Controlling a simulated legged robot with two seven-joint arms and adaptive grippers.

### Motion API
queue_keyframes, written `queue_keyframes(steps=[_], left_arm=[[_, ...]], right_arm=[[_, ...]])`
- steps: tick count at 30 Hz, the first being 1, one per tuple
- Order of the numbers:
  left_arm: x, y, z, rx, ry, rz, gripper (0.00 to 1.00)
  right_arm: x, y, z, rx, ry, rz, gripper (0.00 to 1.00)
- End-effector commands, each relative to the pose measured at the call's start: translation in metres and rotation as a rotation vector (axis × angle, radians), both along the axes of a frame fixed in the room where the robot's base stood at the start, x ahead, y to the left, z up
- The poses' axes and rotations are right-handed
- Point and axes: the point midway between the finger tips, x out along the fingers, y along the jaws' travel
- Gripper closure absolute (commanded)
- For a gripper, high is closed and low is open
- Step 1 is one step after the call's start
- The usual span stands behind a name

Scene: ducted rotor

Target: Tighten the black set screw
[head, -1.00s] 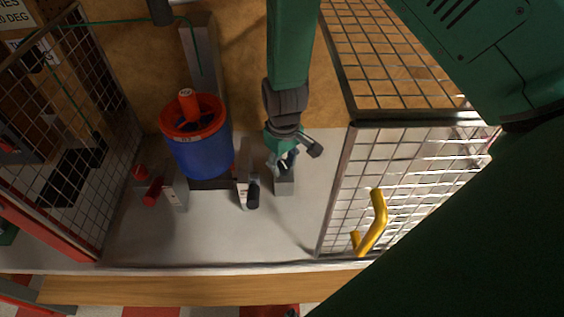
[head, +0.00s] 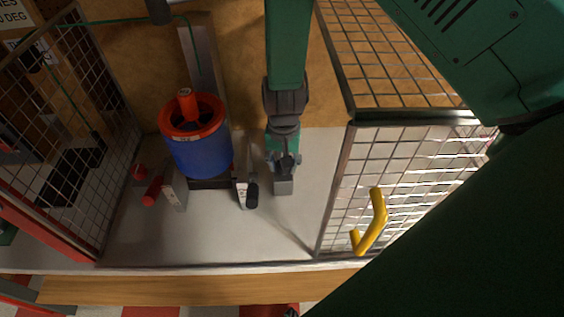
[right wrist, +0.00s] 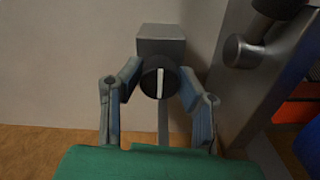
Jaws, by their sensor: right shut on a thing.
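The black set screw (right wrist: 152,88), round with a white line across its face, sticks out of a small grey block (right wrist: 160,40) in the right wrist view. My right gripper (right wrist: 158,84) has one finger on each side of the screw and is shut on it. In the head view, my right gripper (head: 284,161) is at the grey block (head: 284,186), right of the blue drum. The screw is too small and covered to make out there. My left gripper is not in view.
The blue drum (head: 202,156) with a red rim stands left of the gripper. A bracket with a black knob (head: 252,194) is close beside the grey block. A red knob (head: 152,191) is further left. Mesh panels, one with a yellow handle (head: 375,225), flank the grey surface.

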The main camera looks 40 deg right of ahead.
Motion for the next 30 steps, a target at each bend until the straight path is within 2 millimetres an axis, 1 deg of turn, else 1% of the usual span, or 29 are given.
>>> queue_keyframes(steps=[9,23,24,25,30], left_arm=[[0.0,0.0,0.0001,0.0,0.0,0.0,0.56],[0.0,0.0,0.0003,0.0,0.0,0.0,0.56],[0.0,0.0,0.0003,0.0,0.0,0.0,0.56],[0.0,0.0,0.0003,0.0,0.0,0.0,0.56],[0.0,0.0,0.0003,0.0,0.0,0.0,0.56]], right_arm=[[0.0014,-0.0001,0.0013,0.0,-0.004,-0.089,0.98],[0.0027,-0.0003,0.0025,-0.001,-0.009,-0.1,0.98],[0.0027,-0.0004,0.0026,-0.001,-0.009,-0.099,0.55],[0.0028,-0.0003,0.0026,-0.001,-0.009,-0.099,0.49],[0.0022,-0.0003,0.0019,-0.001,-0.006,-0.098,0.49]])
